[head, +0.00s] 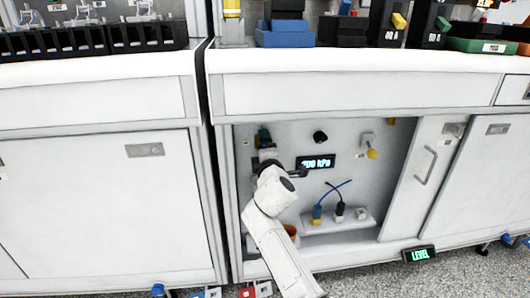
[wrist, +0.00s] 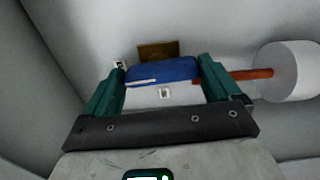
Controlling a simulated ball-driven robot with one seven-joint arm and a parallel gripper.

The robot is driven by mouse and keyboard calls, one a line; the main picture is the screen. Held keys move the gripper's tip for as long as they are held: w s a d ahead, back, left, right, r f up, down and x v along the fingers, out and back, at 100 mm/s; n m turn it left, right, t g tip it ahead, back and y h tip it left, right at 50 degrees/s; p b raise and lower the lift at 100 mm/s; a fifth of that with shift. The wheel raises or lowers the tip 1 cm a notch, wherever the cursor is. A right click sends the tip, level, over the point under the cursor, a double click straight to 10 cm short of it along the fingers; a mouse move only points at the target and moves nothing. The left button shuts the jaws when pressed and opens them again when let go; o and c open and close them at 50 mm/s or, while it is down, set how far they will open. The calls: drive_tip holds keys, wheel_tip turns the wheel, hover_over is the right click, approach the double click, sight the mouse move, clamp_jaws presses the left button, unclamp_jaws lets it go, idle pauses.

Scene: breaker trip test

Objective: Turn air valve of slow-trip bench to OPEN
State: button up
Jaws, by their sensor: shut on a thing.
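My gripper (wrist: 163,68) is shut on a blue handle (wrist: 165,72) in the wrist view, one teal finger at each end of it. I take the handle to be the air valve's lever. It lies roughly level across the picture. A brass-coloured block (wrist: 158,50) shows just behind it, on the pale wall. In the head view my gripper (head: 265,143) reaches into the open cabinet at the upper left of its back panel and hides the handle. A display (head: 318,162) to its right reads in kPa, its first digit partly covered. Any OPEN marking is too small to read.
An orange-red rod (wrist: 250,74) leads right to a white cylinder (wrist: 290,72). In the cabinet are a black knob (head: 320,138), a yellow-ended fitting (head: 372,154) and a socket strip (head: 335,222) with blue and black leads. A sliding door (head: 422,165) stands at the right.

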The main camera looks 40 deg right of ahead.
drive_tip(key=shift+f+m, duration=0.15)
drive_tip(key=shift+m, duration=0.35)
drive_tip(key=o, duration=0.8)
drive_tip(key=shift+c, duration=0.2)
drive_tip(key=shift+s, duration=0.1)
drive_tip(key=p+v, duration=0.3)
drive_tip(key=v, duration=0.7)
drive_tip(key=shift+s+a, duration=0.3)
